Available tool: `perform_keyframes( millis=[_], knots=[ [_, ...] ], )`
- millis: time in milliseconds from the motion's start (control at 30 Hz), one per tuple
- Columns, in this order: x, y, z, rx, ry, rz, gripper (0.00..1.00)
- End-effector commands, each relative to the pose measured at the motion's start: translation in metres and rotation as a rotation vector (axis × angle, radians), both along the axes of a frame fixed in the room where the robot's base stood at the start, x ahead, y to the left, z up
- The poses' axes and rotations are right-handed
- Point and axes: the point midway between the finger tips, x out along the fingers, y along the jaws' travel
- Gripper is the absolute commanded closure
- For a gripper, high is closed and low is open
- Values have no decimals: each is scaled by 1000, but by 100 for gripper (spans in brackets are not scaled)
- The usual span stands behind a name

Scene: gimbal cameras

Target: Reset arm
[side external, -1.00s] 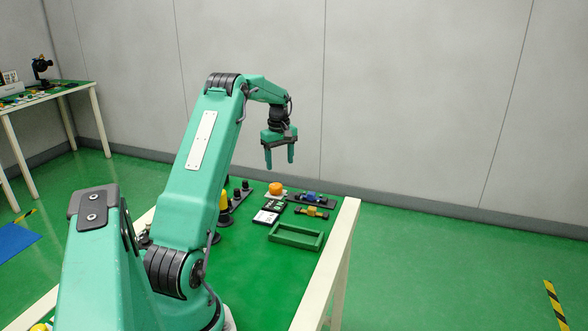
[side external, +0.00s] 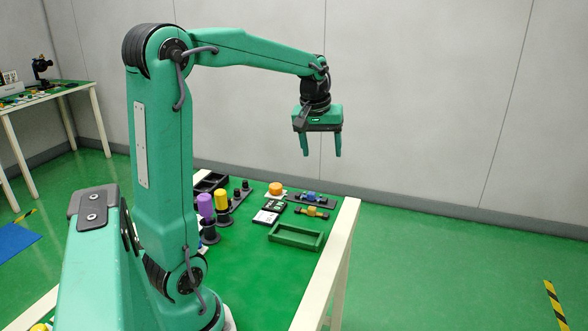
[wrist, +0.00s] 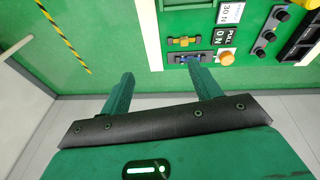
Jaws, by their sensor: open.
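My gripper (side external: 321,150) is open and empty, high above the far part of the green work table (side external: 262,275), with its fingers pointing down. In the wrist view its two fingers (wrist: 162,90) are spread with nothing between them. My arm is raised, with its upper link nearly upright and its forearm reaching right.
A grey wall (side external: 430,100) stands behind. The air around my gripper is clear.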

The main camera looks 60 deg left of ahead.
Motion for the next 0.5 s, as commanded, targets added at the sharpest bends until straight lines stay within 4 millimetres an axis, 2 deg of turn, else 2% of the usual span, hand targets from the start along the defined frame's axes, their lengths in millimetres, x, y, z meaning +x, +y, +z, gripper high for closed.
perform_keyframes(
  millis=[33, 200, 500],
  knots=[
    [-6, -14, 5, 11, -12, -43, 37],
    [-26, -54, 14, 44, -40, -185, 37],
    [-69, -114, 17, 103, -96, -431, 37]
  ],
)
